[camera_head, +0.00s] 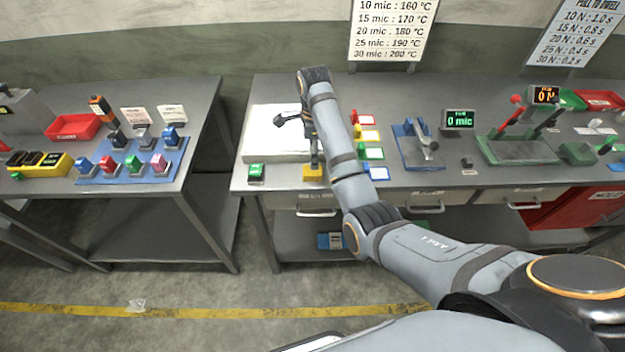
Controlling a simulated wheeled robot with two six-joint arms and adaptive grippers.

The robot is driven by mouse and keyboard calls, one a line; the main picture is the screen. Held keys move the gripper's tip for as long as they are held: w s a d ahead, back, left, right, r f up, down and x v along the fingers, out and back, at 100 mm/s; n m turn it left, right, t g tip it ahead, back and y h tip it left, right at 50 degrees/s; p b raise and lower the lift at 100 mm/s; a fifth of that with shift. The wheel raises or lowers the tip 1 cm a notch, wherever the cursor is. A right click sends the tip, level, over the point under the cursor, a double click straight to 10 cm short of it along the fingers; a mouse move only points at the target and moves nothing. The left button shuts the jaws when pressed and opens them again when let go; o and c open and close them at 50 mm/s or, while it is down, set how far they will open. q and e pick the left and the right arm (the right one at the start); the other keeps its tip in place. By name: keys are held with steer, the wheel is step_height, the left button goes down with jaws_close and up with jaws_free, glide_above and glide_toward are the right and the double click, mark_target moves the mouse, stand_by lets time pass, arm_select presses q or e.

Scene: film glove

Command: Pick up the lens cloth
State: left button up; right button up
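My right arm reaches in from the lower right, over the middle table (400,95). Its gripper (313,163) points down at the table's front edge, beside a white board or tray. The fingers are small and partly covered by the wrist, so I cannot tell whether they are open or shut. A small yellow item (313,173) lies right under the fingertips; it may be the lens cloth, but I cannot be sure. Whether the fingers touch it is unclear. My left gripper is not in view.
The white board (265,135) lies left of the gripper, with a green item (256,172) in front. Coloured cards (369,135), a blue stand (420,145) and a green press (515,148) stand to the right. A gap separates the left table (110,190).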

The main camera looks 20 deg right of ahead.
mark_target(313, 173)
step_height(313, 173, down, 3)
steer(key=shift+d+r+b, duration=0.1)
steer(key=shift+r+b, duration=0.05)
steer(key=shift+b, duration=0.5)
step_height(313, 173, down, 3)
steer(key=shift+s+d+r+p, duration=0.1)
steer(key=shift+p, duration=0.7)
steer(key=shift+f, duration=0.25)
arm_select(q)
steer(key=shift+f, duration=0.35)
arm_select(e)
steer(key=c, duration=0.7)
